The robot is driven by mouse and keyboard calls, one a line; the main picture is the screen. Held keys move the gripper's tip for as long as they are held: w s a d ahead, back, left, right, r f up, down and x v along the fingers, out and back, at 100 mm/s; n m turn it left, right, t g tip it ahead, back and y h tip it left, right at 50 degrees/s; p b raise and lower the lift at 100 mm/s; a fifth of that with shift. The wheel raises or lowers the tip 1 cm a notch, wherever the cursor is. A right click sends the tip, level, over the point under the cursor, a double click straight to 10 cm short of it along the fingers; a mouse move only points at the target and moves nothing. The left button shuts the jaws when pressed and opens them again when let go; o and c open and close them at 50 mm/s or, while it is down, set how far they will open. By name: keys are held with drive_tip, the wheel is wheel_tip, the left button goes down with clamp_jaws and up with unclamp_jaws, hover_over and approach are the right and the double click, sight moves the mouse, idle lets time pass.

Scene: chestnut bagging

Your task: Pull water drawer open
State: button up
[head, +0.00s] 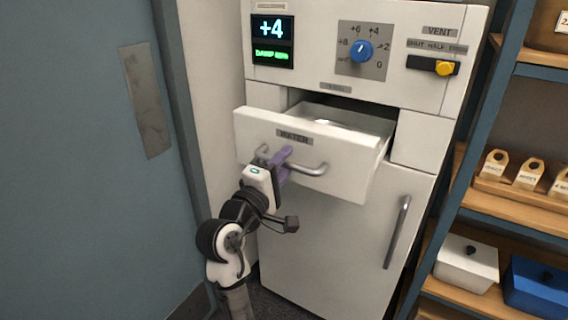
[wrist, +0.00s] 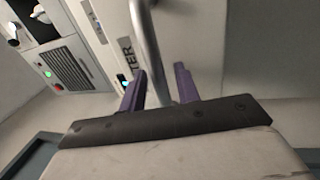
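The white water drawer (head: 340,163), labelled WATER, sits part-way out of the white cabinet, and its inside shows from above. Its grey bar handle (head: 312,169) runs across the front. My gripper (head: 283,158) is at the left part of this handle, its purple fingers close to the drawer front. In the wrist view the handle (wrist: 147,38) passes between the two fingers of my gripper (wrist: 161,75). The fingers stand apart, with a narrow gap showing beside the bar. The drawer's label shows sideways there. Exact finger contact is hard to see.
Above the drawer are a display reading +4 (head: 271,41), a blue dial (head: 361,50) and a yellow vent slider (head: 445,68). A closed door with a vertical handle (head: 397,232) is below. Shelves with a white box (head: 466,264) and a blue box (head: 537,288) stand right. A blue-grey panel (head: 80,180) is left.

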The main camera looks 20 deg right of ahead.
drive_tip(key=b+v, duration=0.3)
drive_tip(key=v, duration=1)
drive_tip(key=shift+s+a, duration=0.2)
drive_tip(key=shift+a, duration=0.05)
